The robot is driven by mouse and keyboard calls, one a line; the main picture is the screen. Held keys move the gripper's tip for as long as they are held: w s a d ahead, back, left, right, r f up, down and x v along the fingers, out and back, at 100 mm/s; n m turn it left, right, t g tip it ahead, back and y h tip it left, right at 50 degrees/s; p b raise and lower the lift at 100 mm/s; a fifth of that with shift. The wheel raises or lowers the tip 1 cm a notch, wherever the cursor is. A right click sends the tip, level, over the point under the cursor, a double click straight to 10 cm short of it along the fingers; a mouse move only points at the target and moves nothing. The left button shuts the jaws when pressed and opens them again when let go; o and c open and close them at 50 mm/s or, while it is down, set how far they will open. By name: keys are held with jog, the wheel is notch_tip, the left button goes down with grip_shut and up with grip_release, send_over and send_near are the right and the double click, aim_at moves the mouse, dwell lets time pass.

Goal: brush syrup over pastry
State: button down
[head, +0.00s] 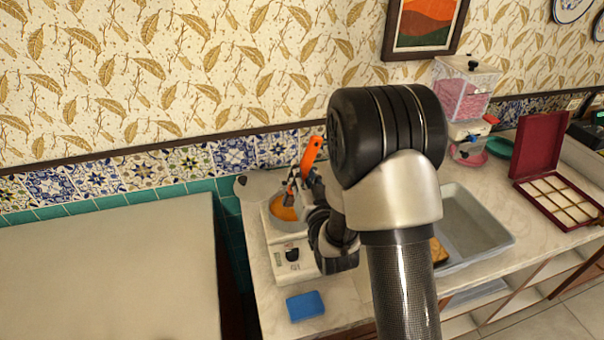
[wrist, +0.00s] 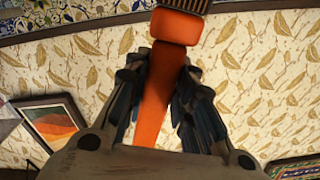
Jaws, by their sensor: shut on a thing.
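My gripper (wrist: 160,75) is shut on the orange handle of a brush (wrist: 154,108). In the wrist view the handle runs between the fingers to a thicker orange block with brown bristles, cut off by the top edge. In the head view the orange handle (head: 311,154) shows left of my arm. The gripper is close to a grey pot (head: 290,226) with orange syrup, on a white appliance; I cannot tell whether the brush touches the syrup. A golden-brown pastry (head: 438,251) shows at the left of a grey tray (head: 480,229), mostly hidden by my arm.
The white appliance (head: 288,263) stands at the counter's left end, with a blue sponge (head: 305,305) in front. A wall with a picture (head: 425,24) stands behind.

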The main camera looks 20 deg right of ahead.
aim_at(302, 161)
jog(key=shift+s+f+b, duration=0.1)
jog(key=shift+f+b, duration=0.7)
jog(key=shift+b, duration=0.2)
dwell(2.2)
jog(key=shift+r+p, duration=1.7)
jog(key=shift+r, duration=2.05)
